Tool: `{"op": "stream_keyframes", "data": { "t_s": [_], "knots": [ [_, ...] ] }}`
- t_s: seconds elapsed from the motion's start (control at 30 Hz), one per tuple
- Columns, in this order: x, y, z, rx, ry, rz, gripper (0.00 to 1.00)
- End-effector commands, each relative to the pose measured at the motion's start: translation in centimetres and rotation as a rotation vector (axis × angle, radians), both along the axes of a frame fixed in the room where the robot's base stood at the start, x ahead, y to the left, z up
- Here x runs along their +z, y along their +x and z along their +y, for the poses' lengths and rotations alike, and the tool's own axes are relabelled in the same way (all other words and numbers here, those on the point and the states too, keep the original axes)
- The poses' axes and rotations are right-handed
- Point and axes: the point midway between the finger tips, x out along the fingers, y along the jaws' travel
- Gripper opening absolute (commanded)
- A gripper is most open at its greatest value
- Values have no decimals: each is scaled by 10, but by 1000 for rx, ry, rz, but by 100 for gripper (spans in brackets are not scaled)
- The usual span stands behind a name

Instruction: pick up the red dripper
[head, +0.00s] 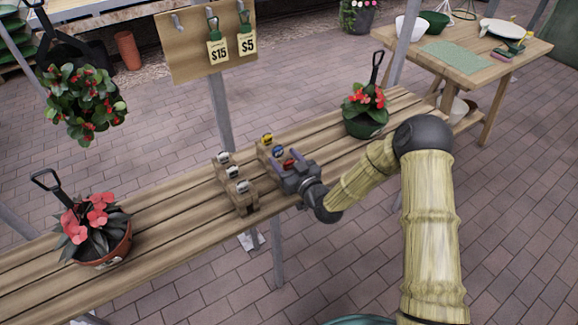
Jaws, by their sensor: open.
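The red dripper (289,163) is a small red-topped piece at the near end of a wooden holder (263,151) on the slatted bench. My gripper (284,167) is open at that near end, its fingers close around or beside the red dripper. Whether they touch it I cannot tell. The lower part of the red dripper is hidden by my gripper. A blue dripper (277,151) and a yellow dripper (267,138) stand in the same holder, behind the red one.
A second wooden holder (246,200) with white-topped drippers stands just left. A potted red flower (365,120) is to the right on the bench (165,215); another pot (105,245) is at the left. A metal post (220,110) rises behind the holders.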

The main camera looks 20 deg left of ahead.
Motion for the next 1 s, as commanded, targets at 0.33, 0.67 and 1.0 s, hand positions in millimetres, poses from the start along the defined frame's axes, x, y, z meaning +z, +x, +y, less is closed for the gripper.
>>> {"op": "stream_keyframes", "data": {
  "t_s": [0.33, 0.67, 1.0],
  "knots": [
    [0, 0, 0, 0, 0, 0, 56],
    [0, -1, 0, 0, 0, 0, 17],
    [3, 0, 0, 0, 0, -1, 17]
  ]
}}
